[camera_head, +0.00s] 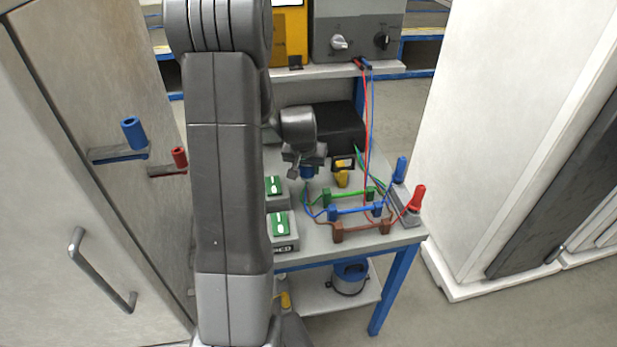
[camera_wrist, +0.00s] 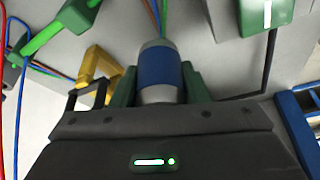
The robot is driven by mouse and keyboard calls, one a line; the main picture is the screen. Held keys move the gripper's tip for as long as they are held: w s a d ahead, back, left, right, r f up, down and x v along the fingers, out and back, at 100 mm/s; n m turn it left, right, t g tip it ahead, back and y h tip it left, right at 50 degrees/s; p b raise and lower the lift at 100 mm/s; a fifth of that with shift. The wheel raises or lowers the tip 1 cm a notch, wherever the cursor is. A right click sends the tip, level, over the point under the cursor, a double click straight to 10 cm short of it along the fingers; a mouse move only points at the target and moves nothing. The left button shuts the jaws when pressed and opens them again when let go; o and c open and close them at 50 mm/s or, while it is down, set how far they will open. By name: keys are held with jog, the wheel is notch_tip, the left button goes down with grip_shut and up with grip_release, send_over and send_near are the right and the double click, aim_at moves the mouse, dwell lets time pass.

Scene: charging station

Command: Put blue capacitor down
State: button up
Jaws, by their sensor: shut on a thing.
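The blue capacitor (camera_wrist: 157,68) is a short cylinder with a blue band and grey ends. In the wrist view my gripper (camera_wrist: 158,88) has its green fingers closed on both sides of it. In the head view the capacitor (camera_head: 307,172) shows small and dark blue beneath my gripper (camera_head: 306,165), over the grey table (camera_head: 315,240). I cannot tell whether its lower end touches the tabletop.
Two boxes with green switches (camera_head: 280,224) stand left of the capacitor. A yellow part (camera_head: 342,175), green, blue and brown wired bars (camera_head: 357,210) and upright blue and red handles (camera_head: 417,198) stand right. A black box (camera_head: 335,122) is behind.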

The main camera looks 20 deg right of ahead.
aim_at(307, 179)
jog(key=shift+f, duration=2.45)
jog(key=shift+f+b, duration=0.2)
jog(key=shift+b, duration=0.1)
jog(key=o, duration=1)
jog(key=shift+r, duration=0.1)
